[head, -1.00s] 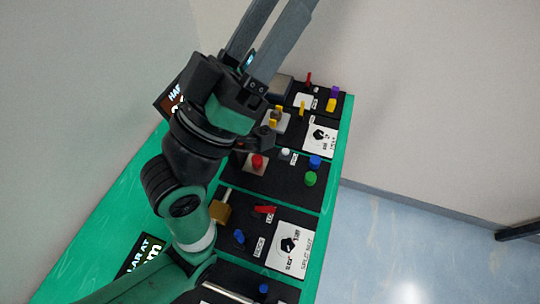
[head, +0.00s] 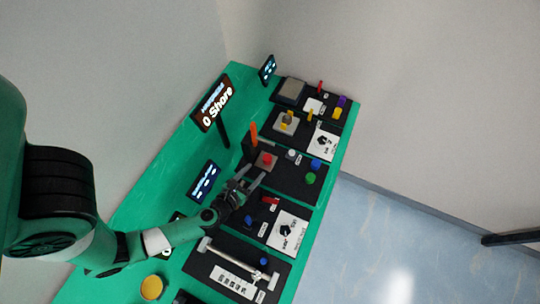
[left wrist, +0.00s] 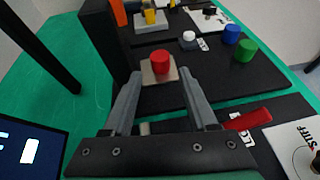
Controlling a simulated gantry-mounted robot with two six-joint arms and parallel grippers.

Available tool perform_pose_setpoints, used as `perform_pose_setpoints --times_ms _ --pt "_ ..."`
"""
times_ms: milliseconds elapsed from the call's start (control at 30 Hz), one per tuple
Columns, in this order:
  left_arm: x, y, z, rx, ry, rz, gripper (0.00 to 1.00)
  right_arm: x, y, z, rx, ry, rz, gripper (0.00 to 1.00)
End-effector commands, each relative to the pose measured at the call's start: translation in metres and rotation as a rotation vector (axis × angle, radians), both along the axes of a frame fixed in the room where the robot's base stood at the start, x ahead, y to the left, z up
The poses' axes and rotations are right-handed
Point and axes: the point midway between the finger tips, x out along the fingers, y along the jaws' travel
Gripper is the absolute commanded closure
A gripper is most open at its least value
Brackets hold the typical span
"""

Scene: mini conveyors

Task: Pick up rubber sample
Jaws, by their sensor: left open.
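No object is readably marked as rubber, so I cannot tell which piece is the rubber sample. A red cylinder (head: 267,159) stands upright on a beige square plate on a black panel; it also shows in the left wrist view (left wrist: 160,61). On the same panel are a small white cylinder (left wrist: 189,38), a blue cylinder (left wrist: 231,34) and a green cylinder (left wrist: 246,50). My left gripper (head: 254,177) is open and empty, just on the near side of the red cylinder. In the left wrist view its fingers (left wrist: 161,84) point at the plate, with the red cylinder beyond the tips.
A black block with an orange piece (head: 254,132) stands beside the plate. A red lever (left wrist: 247,120) is close to the right finger. Dark display screens (head: 204,180) stand along the green table (head: 152,205). Other panels with small parts lie on both sides.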

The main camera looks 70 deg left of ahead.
Motion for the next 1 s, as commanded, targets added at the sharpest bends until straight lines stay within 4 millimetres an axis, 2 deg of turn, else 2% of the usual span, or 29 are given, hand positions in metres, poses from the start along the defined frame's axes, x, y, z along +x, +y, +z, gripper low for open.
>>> perform_pose_setpoints --times_ms 200,467,733,1000 --pt "0.031 0.024 -0.015 0.002 -0.004 0.003 0.42 0.000 0.000 -0.004 0.000 0.000 0.000 0.50" --pt "0.040 0.030 -0.020 0.003 -0.003 -0.001 0.42 0.000 0.000 -0.005 0.000 0.000 0.000 0.50" --pt "0.070 0.054 -0.039 0.003 -0.004 0.000 0.42 0.000 0.000 -0.015 0.000 0.000 0.000 0.50" --pt "0.074 0.057 -0.040 0.003 -0.003 -0.004 0.42 0.000 0.000 -0.015 0.000 0.000 0.000 0.50"
